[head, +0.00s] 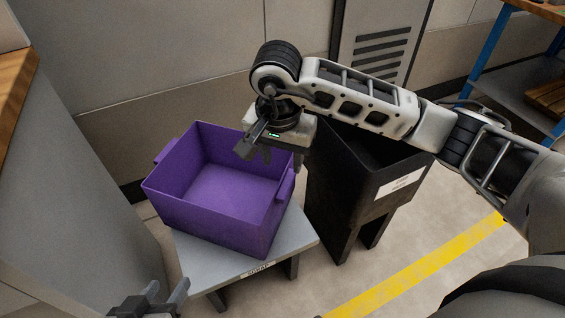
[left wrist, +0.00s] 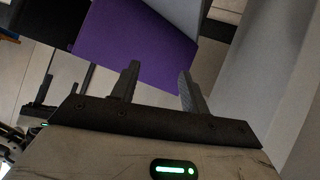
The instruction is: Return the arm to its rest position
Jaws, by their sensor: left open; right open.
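My right arm reaches in from the right in the head view. Its gripper (head: 256,152) is open over the right back part of the purple crate (head: 222,226). No object shows between its fingers. My left gripper (head: 160,300) is low at the bottom left of the head view, in front of the crate and apart from it. In the left wrist view its two fingers (left wrist: 159,82) are spread with nothing between them. The purple crate (left wrist: 125,42) shows beyond them. The crate looks empty inside.
The crate stands on a low grey stand (head: 205,272) with a label. A black bin (head: 335,190) with a white label stands to its right, under my right arm. A grey cabinet side (head: 75,190) is at left. A yellow floor line (head: 420,265) crosses clear floor at right.

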